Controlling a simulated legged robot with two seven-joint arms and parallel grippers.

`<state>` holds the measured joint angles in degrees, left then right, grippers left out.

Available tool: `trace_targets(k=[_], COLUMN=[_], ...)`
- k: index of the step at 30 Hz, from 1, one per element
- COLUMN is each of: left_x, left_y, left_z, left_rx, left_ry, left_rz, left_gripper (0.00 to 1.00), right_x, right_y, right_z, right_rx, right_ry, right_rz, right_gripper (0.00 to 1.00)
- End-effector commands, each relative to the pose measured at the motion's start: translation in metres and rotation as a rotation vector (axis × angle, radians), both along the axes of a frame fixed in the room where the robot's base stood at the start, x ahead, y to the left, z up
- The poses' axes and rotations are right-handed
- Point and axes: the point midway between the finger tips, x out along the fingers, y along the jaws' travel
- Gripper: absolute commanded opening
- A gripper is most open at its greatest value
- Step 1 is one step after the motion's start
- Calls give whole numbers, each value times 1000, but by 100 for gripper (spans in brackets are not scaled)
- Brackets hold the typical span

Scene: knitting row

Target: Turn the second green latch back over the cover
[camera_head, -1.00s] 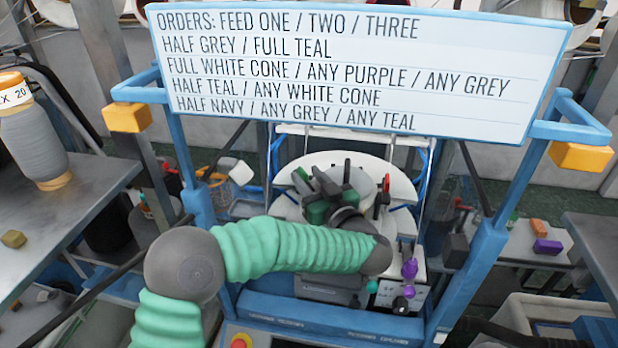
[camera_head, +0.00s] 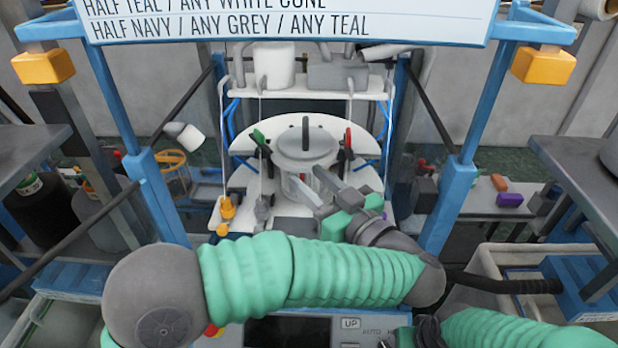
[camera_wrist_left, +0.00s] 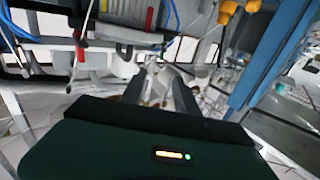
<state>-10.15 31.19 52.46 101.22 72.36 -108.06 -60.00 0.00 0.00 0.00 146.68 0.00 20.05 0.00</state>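A round grey cover (camera_head: 305,147) with an upright black handle sits at the middle of the white curved plate in the head view. A green-tipped latch (camera_head: 259,138) stands to the left of the cover, tilted up and left. A red-tipped latch (camera_head: 347,142) stands to the right of it. My left gripper (camera_head: 302,184) is in front of the cover, its two grey fingers apart with nothing between them. The wrist view shows the fingers (camera_wrist_left: 158,85) apart too. A second green latch cannot be made out. My right gripper is out of view; only its arm shows at lower right.
A blue frame (camera_head: 455,195) with posts on both sides and an order board (camera_head: 290,20) on top surround the machine. Yellow pieces (camera_head: 227,207) sit left on the white plate. Grey shelves (camera_head: 580,160) flank it.

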Motion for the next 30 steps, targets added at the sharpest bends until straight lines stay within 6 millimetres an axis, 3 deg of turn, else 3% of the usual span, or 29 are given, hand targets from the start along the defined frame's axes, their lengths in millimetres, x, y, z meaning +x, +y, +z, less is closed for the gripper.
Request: trace_targets(k=[4, 9, 17, 23, 30], left_x=[-1, -3, 1, 29, 78], left_y=[-3, -10, 2, 27, 66], left_z=[1, 4, 6, 3, 3], left_rx=[7, 29, -1, -2, -2], left_ry=[2, 7, -2, -2, -2], left_rz=[-6, -19, -1, 6, 6], left_gripper=[32, 32, 32, 32, 32], right_x=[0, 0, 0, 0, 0], right_y=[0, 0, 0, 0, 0], right_z=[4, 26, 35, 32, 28], right_rx=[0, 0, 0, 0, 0], right_ry=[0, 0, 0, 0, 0], right_rz=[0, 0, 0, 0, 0], right_gripper=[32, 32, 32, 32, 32])
